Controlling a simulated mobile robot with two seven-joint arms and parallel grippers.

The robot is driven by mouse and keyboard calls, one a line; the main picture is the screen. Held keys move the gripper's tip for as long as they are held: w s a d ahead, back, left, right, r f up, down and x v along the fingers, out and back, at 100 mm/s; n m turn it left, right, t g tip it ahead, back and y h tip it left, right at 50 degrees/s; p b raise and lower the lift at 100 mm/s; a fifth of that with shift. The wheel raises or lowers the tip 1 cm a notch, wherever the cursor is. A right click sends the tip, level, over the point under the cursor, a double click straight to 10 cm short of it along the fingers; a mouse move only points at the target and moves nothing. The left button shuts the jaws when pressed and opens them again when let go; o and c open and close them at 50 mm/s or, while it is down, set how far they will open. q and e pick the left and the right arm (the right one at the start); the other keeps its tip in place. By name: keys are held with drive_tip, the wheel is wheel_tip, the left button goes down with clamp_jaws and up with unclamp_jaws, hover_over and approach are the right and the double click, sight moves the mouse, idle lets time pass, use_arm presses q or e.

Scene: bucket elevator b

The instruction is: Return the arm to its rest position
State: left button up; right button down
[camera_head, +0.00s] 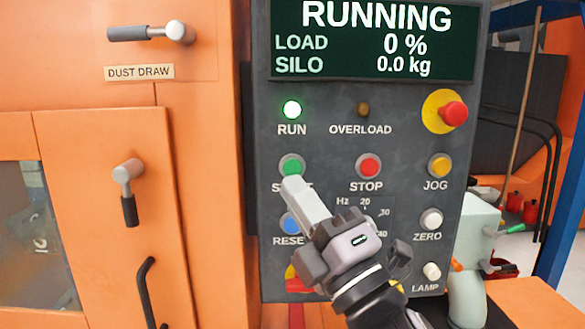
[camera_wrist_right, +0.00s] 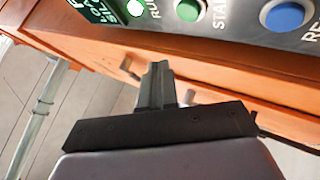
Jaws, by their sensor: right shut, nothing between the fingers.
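My right gripper (camera_head: 292,186) is shut and empty in front of the grey control panel (camera_head: 325,145), its tip just below the green start button (camera_head: 291,165) and partly over that button's label. In the right wrist view the shut fingers (camera_wrist_right: 158,72) point toward the orange cabinet below the panel, with the green button (camera_wrist_right: 189,10) and the blue reset button (camera_wrist_right: 285,15) above them. I cannot tell whether the fingertips touch the panel. The display (camera_head: 375,40) reads RUNNING, load 0 % and silo 0.0 kg. The run lamp (camera_head: 292,109) glows green. My left gripper is not in view.
The orange cabinet (camera_head: 75,85) with protruding handles stands left of the panel. A red emergency knob (camera_head: 453,114), stop button (camera_head: 368,166) and jog button (camera_head: 440,166) sit on the panel. A pale rounded object (camera_head: 470,250) stands at its lower right. A blue post (camera_head: 565,190) rises at far right.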

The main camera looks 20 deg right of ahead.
drive_tip(key=shift+f, duration=0.1)
idle(0.3)
drive_tip(key=d+f+m+g+h, duration=0.2)
drive_tip(key=f+m+g, duration=0.15)
drive_tip(key=f, duration=0.45)
drive_tip(key=s+d+f+m+g+h, duration=0.1)
drive_tip(key=d+f+m+g+h, duration=0.15)
drive_tip(key=f+m, duration=0.35)
drive_tip(key=d+f+m+g+h, duration=0.2)
drive_tip(key=f+m+h, duration=0.15)
drive_tip(key=f, duration=0.55)
drive_tip(key=s+d+f+m+g, duration=0.3)
drive_tip(key=s+f+m+g, duration=0.7)
drive_tip(key=s+f, duration=1.05)
drive_tip(key=w+a+f+n+t+y, duration=0.2)
drive_tip(key=w+a+f+t, duration=0.1)
drive_tip(key=w+f+t, duration=0.2)
drive_tip(key=shift+w+f+y, duration=0.3)
drive_tip(key=shift+w+f, duration=0.25)
drive_tip(key=shift+f, duration=0.85)
drive_tip(key=shift+d, duration=0.15)
